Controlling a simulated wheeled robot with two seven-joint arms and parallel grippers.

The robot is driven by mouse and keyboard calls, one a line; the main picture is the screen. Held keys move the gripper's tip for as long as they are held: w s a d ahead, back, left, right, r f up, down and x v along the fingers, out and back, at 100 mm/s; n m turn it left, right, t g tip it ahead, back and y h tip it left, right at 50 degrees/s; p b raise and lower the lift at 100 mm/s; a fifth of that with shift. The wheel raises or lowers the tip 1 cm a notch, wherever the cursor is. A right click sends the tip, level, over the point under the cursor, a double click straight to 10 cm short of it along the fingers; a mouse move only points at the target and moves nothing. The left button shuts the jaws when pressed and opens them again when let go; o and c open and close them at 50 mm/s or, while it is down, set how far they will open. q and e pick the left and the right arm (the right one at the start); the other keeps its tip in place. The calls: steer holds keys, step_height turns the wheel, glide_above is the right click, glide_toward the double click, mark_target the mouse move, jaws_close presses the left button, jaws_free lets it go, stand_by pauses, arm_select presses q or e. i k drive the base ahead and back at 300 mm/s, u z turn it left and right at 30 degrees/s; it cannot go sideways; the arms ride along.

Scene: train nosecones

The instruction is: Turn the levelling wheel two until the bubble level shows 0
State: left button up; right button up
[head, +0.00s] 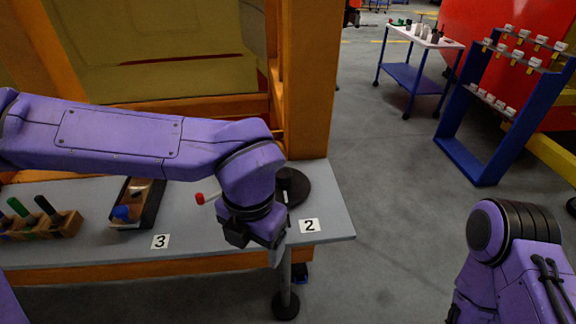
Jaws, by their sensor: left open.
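Levelling wheel two, a dark round disc (295,187), sits on the grey bench behind the white label "2" (309,226). My left gripper (254,232) is in front and to the left of it, and my wrist covers the disc's left part. A thin pale upright piece shows at the disc's front. The left gripper is open; its fingers are mostly hidden and I cannot tell whether they touch the wheel. I cannot make out a bubble level or its reading. My right arm shows at the lower right, with its gripper out of view.
A red-tipped rod (204,198) sticks out left of my wrist. A wooden holder with handled tools (40,220) is at left. A trolley (440,44) and a blue rack (463,155) stand beyond open floor.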

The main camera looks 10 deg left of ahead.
mark_target(293, 186)
steer(key=i, duration=0.9)
steer(key=u, duration=0.05)
